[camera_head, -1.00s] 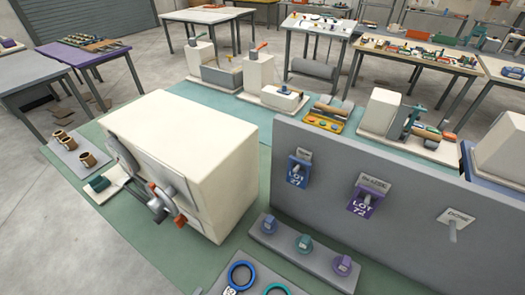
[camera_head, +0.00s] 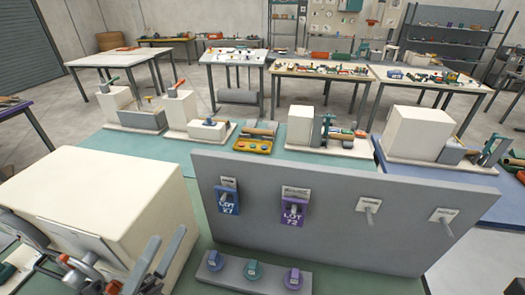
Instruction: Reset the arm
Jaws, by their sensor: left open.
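My left gripper (camera_head: 162,248) shows at the lower left, with two grey fingers pointing up and apart. It is open and nothing shows between the fingers. It is in front of the cream winder box (camera_head: 110,190), near its crank parts with red ends (camera_head: 70,264). I cannot tell whether the fingers touch the winder. My right gripper is not in view.
A grey upright panel (camera_head: 330,235) carries a blue tag (camera_head: 227,201), a purple tag (camera_head: 294,208) and two bare pegs (camera_head: 368,208) at the right. Cream machines (camera_head: 420,130) stand behind the panel.

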